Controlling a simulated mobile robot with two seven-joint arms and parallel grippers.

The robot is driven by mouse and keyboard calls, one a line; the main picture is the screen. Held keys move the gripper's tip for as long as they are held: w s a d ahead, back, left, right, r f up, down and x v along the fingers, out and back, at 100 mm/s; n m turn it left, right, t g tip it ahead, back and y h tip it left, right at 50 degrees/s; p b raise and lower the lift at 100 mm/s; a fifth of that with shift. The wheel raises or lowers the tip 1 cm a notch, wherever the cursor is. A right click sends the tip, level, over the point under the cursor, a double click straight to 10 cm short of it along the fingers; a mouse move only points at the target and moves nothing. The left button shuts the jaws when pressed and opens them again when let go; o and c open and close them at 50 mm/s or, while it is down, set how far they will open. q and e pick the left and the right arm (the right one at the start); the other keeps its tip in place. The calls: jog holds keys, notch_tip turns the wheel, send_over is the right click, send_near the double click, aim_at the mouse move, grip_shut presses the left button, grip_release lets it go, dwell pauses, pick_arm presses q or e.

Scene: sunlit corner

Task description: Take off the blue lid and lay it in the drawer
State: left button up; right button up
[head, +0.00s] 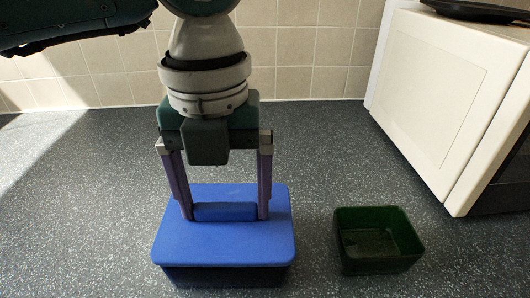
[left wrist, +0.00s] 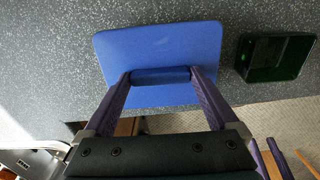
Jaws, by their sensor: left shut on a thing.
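The blue lid (head: 225,245) is a flat rectangle with a raised bar handle. It lies level on a dark box (head: 225,277) on the counter; whether there is a small gap under it I cannot tell. My left gripper (head: 226,211) points down and is shut on the handle's two ends. The left wrist view also shows the lid (left wrist: 165,45) with the handle between my fingers (left wrist: 160,77). Purple finger-like parts, probably my right gripper (left wrist: 273,158), show at the lower right of that view; their opening is unclear. I cannot make out a drawer for certain.
An open dark green container (head: 378,262) stands right of the box, apart from it. A white microwave (head: 440,95) stands at the back right. A tiled wall (head: 310,50) closes the back. The speckled counter (head: 70,200) is clear on the left.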

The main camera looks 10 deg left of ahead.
pick_arm(q)
jog(key=c, duration=0.3)
jog(key=shift+r, duration=0.15)
